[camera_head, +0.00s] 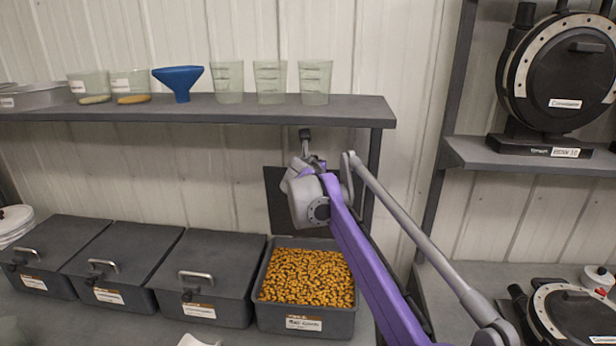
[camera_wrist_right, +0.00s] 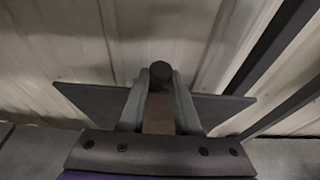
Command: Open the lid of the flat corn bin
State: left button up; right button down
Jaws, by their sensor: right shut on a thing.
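The flat corn bin (camera_head: 303,321) is the grey bin at the right end of the row, full of yellow-orange kernels. Its dark lid (camera_head: 279,208) stands raised, about upright, at the bin's back edge, partly hidden by my right arm. My right gripper (camera_head: 305,157) is above the bin at the lid's upper part. In the right wrist view my right gripper (camera_wrist_right: 160,100) is shut on a dark, round-ended latch or handle part (camera_wrist_right: 160,73) of the lid (camera_wrist_right: 212,106). My left gripper does not show.
Several closed grey bins (camera_head: 210,258) with handles stand to the left. A shelf (camera_head: 230,109) above carries beakers and a blue funnel (camera_head: 179,82), close over my right gripper. A dark post (camera_head: 444,140) and round black seed meters (camera_head: 560,72) are at right.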

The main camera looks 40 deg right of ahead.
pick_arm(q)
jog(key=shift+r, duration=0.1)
pick_arm(e)
jog(key=shift+w+d+r, duration=0.35)
jog(key=shift+w+d, duration=0.35)
jog(key=shift+d, duration=0.05)
jog(key=c, duration=0.9)
grip_release()
jog(key=o, duration=0.3)
jog(key=shift+s+a, duration=0.1)
jog(key=shift+a, duration=0.05)
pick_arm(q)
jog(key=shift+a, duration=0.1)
pick_arm(e)
jog(key=shift+s+a, duration=0.15)
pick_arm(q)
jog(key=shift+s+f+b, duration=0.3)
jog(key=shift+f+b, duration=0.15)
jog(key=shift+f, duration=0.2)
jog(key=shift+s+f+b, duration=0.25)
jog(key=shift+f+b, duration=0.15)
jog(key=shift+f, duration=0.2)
pick_arm(e)
jog(key=s+a, duration=0.8)
jog(key=a, duration=0.1)
jog(key=shift+s+a+r, duration=0.15)
jog(key=shift+a, duration=0.2)
